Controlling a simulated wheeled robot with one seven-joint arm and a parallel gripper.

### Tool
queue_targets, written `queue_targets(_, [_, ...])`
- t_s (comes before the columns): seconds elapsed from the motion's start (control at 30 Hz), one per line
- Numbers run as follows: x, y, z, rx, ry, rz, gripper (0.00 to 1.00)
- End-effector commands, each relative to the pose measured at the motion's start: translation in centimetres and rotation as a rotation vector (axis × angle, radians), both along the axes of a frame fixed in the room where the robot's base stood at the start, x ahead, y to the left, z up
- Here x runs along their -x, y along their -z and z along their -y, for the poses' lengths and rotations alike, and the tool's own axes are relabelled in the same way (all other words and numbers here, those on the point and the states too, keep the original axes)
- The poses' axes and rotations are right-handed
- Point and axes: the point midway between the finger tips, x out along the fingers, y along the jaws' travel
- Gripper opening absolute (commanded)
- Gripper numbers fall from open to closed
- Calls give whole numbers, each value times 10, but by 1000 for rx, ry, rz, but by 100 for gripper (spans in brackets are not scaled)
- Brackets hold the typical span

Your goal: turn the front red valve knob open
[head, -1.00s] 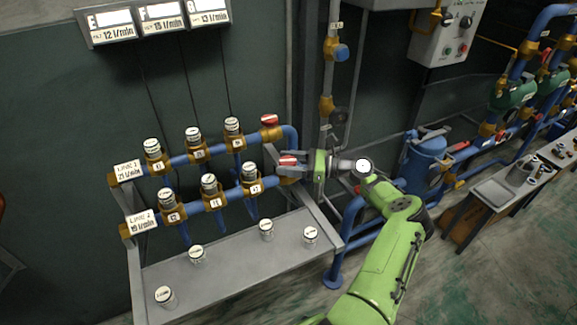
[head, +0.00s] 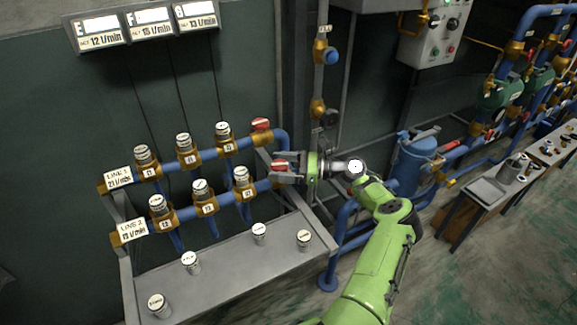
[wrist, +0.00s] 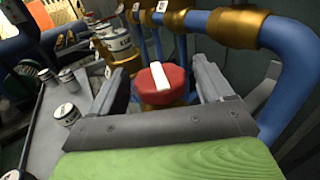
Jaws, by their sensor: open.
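The front red valve knob (head: 280,167) sits at the right end of the lower blue pipe, labelled line 2, on a brass fitting. It has a white bar across its top. In the wrist view the red knob (wrist: 161,84) lies between the two grey fingers. My gripper (head: 284,169) is open, with one finger on each side of the knob; I cannot tell whether either finger touches it. In the wrist view my gripper (wrist: 165,85) shows a visible gap beside the knob on the right.
A second red knob (head: 261,124) is on the upper pipe behind. Several white-capped canisters stand on both pipes; loose ones sit on the grey shelf (head: 215,262) below. A blue pipe bend (wrist: 300,50) curves close to the right finger. A blue tank (head: 413,160) stands right of the rack.

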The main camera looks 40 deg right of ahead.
Motion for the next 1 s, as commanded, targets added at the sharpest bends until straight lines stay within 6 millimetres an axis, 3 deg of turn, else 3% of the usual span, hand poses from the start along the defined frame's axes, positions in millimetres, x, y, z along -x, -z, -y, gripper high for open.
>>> queue_targets(0.53, [102,0,88,-4,7,5,80])
queue_targets(0.7, [116,0,100,-2,4,1,80])
queue_targets(1.0, [117,0,101,0,2,3,79])
